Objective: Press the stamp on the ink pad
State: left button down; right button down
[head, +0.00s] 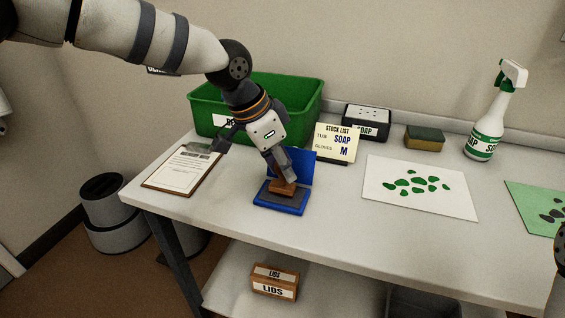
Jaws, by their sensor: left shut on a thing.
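The ink pad (265,206) is a blue case with a dark pad, lying on the bench with its blue lid (304,165) raised behind. The stamp (283,187) has a brown wooden block and sits over the pad, seemingly touching it; the exact contact is hard to see. My left gripper (279,172) points down from above, shut on the stamp and hiding its upper part. My right gripper is not clearly in view; only a dark piece of my right arm shows at the right edge.
A clipboard (183,170) lies left, a green bin (205,113) behind. White paper with green blotches (455,203) lies right, a green sheet (528,203) beyond.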

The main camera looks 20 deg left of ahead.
pick_arm(q)
jog(key=shift+f, duration=0.45)
dwell(0.6)
